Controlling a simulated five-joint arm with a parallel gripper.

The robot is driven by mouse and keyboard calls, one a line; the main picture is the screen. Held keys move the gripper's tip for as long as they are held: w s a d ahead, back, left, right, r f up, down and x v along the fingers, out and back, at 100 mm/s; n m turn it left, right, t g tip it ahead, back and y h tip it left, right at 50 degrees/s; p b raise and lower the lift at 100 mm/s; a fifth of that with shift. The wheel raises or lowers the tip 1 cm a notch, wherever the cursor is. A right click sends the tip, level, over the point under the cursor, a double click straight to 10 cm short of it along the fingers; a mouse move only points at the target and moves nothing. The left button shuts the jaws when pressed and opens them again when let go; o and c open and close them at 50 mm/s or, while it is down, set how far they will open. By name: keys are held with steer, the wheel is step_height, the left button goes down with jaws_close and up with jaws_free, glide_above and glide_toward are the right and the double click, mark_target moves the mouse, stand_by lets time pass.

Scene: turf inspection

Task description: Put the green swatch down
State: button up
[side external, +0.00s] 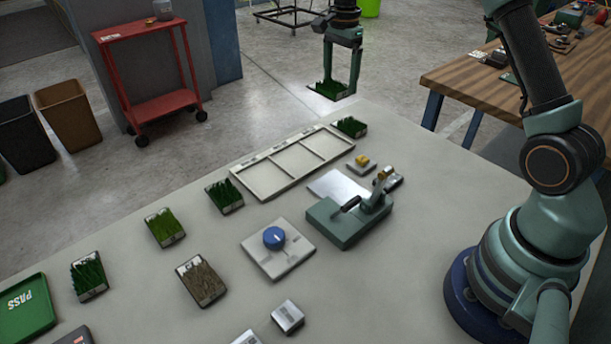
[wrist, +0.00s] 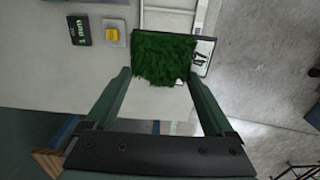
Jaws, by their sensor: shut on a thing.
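My gripper (side external: 341,82) is shut on a green swatch (side external: 328,90), raised above the table near its far end. In the wrist view the grassy green swatch (wrist: 164,58) sits between my fingertips (wrist: 160,78). Another green swatch (side external: 350,125) lies on the table at the far end of a pale tray with several compartments (side external: 291,180). The compartments look empty. In the wrist view a white label marked 47 (wrist: 203,56) shows beside the held swatch; I cannot tell which swatch it belongs to.
A green press-like device (side external: 345,222), a plate with a blue knob (side external: 279,262) and a small yellow-topped block (side external: 362,164) stand near the tray. More turf swatches (side external: 165,229) lie left of it. A green PASS tray (side external: 40,318) is at the lower left.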

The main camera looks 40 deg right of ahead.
glide_above(335, 143)
step_height(335, 143, down, 14)
steer(key=shift+f, duration=0.2)
steer(key=shift+f, duration=0.25)
stand_by(0.3)
steer(key=shift+f, duration=0.35)
steer(key=o, duration=1.1)
steer(key=shift+o, duration=0.2)
steer(key=shift+r, duration=0.15)
